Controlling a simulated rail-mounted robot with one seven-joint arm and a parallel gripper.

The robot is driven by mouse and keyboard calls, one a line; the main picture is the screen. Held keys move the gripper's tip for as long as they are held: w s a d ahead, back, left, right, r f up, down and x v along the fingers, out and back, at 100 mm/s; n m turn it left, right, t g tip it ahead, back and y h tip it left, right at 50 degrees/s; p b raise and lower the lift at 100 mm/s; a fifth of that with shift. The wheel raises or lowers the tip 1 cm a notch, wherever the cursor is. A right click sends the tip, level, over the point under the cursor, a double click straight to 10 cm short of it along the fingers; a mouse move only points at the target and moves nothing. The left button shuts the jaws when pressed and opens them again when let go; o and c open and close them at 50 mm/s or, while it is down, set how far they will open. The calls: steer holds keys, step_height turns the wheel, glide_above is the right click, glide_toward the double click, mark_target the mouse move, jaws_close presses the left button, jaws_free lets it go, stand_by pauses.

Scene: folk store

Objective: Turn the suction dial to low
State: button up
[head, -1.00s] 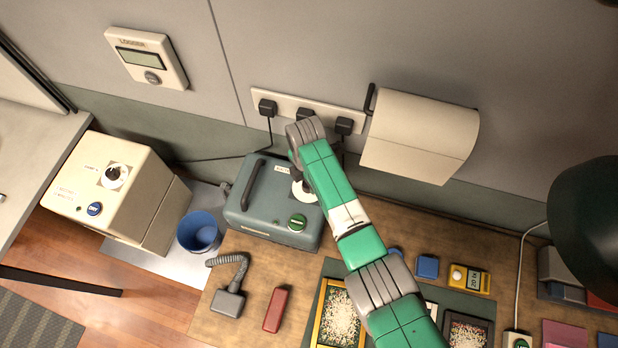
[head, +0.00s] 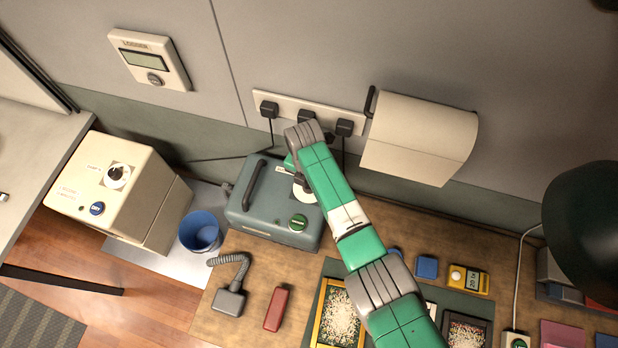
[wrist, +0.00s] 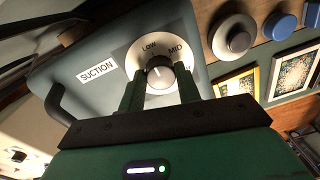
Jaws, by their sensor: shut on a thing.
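The suction dial is a grey knob (wrist: 159,73) on a white plate marked LOW and MID, beside a SUCTION label (wrist: 97,69). It sits on top of the grey-green suction box (head: 262,207). My gripper (wrist: 160,88) is shut on the knob, with one finger on each side of it. A light pointer line on the knob seems to face up toward the LOW and MID marks, but I cannot tell exactly which. In the head view my arm hides most of the dial; part of its white plate (head: 303,193) shows. A green button (head: 298,222) is nearby.
The box has a dark carry handle (head: 255,185). A beige dryer box (head: 118,192) and a blue cup (head: 200,232) stand left. A hose nozzle (head: 229,300), a red block (head: 276,309) and trays (head: 338,318) lie in front.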

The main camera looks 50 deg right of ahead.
stand_by(0.3)
steer(key=o, duration=1)
